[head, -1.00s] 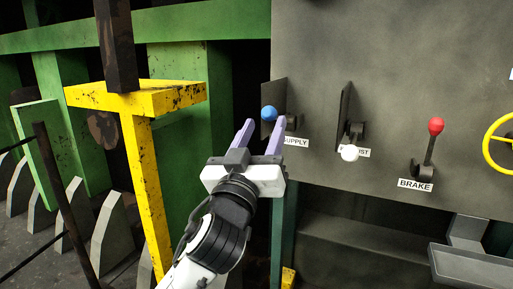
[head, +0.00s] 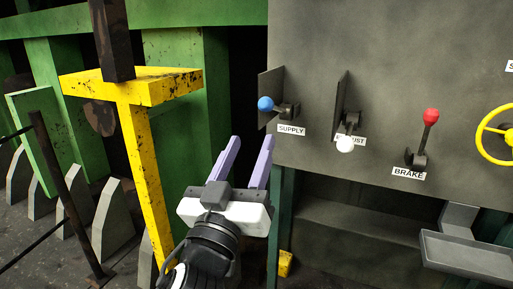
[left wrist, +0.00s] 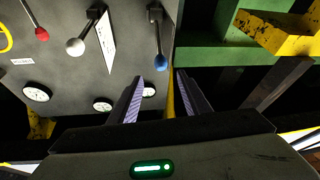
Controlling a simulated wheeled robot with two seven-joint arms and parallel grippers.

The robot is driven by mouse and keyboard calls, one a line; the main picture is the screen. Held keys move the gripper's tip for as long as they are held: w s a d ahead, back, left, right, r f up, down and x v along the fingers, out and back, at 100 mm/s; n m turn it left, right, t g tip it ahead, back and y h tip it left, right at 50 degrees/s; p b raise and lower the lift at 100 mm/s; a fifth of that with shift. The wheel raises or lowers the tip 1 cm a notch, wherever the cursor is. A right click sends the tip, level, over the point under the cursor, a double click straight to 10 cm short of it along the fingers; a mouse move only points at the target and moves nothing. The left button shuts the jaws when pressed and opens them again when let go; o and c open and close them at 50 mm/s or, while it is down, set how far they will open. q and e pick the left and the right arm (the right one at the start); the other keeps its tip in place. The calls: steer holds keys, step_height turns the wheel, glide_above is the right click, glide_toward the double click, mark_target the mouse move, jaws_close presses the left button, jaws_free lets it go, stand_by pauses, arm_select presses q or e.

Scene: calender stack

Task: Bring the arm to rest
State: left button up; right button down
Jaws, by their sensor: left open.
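My left gripper (head: 245,160) is open and empty in the head view, its two purple fingers pointing up and away. It is below and left of the supply lever with the blue knob (head: 265,104), clear of it. In the left wrist view the fingers (left wrist: 158,90) are apart with nothing between them, and the blue knob (left wrist: 162,62) hangs beyond them. My right gripper is not in view.
A grey panel (head: 380,60) carries a white-knobbed lever (head: 345,144), a red-knobbed brake lever (head: 431,116) and a yellow wheel (head: 484,136). A yellow post (head: 147,180) stands left of the gripper. A grey tray (head: 468,257) is at the lower right.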

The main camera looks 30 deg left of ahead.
arm_select(q)
steer(key=d+f+m+g+h+p, duration=0.3)
steer(key=f, duration=0.8)
steer(key=d+f+m+g+h+p, duration=0.3)
steer(key=f, duration=0.8)
steer(key=s+d+f+m+g+h+p, duration=0.1)
steer(key=s+d+f+g+p, duration=0.1)
steer(key=s+f, duration=0.6)
steer(key=s+d+f+g+h+p, duration=0.1)
steer(key=s+d+f+g, duration=0.3)
steer(key=s+f, duration=0.4)
step_height(320, 180, down, 3)
steer(key=shift+s+r+m+h+p, duration=0.1)
steer(key=shift+s+m+h+p, duration=0.3)
steer(key=shift+h, duration=0.1)
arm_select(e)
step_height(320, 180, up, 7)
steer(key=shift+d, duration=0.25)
arm_select(q)
steer(key=shift+w+a, duration=0.1)
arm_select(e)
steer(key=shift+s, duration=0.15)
